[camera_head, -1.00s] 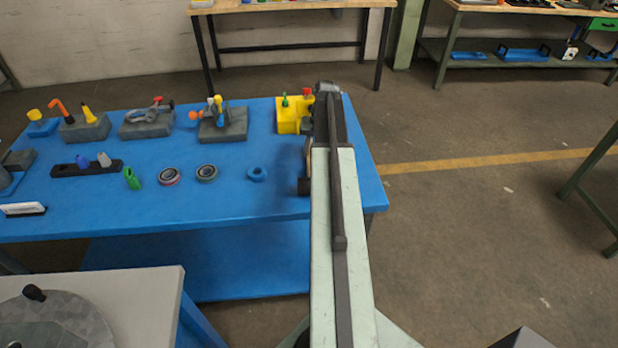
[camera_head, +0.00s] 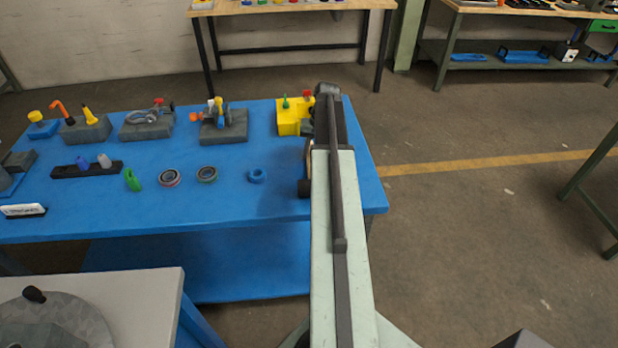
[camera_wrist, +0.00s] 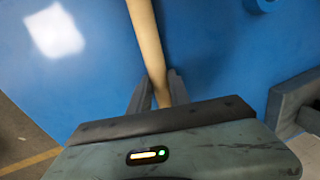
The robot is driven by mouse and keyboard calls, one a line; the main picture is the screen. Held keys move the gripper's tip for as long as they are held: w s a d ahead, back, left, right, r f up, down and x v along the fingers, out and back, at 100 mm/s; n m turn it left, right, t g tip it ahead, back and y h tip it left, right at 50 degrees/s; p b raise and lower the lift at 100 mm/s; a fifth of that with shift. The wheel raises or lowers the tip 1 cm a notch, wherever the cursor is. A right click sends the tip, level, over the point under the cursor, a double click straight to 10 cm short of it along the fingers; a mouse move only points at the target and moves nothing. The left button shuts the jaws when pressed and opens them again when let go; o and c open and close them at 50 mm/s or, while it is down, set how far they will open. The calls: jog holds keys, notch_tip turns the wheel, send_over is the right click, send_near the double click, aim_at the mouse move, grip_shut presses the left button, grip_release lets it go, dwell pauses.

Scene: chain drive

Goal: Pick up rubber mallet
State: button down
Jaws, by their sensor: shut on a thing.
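The rubber mallet shows in the head view as a dark head (camera_head: 304,188) just left of my arm, over the near right part of the blue table. Most of its handle is hidden behind my arm. In the wrist view its tan wooden handle (camera_wrist: 147,40) runs from the top edge down between my two fingers. My gripper (camera_wrist: 158,90) is shut on the handle. The mallet's head is outside the wrist view. I cannot tell whether the mallet touches the table.
The blue table (camera_head: 110,212) holds a blue ring (camera_head: 257,176), two bearings (camera_head: 207,174), a green part (camera_head: 132,180) and a yellow block (camera_head: 289,122). Grey holders with tools stand along its back. Open floor (camera_head: 470,220) lies to the right.

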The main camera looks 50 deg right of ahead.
jog(key=shift+r+p, duration=0.65)
notch_tip(320, 180, up, 3)
jog(key=p, duration=0.3)
jog(key=shift+r, duration=0.1)
jog(key=s, duration=0.5)
jog(key=s+d, duration=0.1)
jog(key=s, duration=0.4)
jog(key=s+d, duration=0.1)
jog(key=s, duration=0.4)
jog(key=shift+s+r+p, duration=0.25)
jog(key=shift+s+p, duration=0.1)
jog(key=shift+s, duration=0.1)
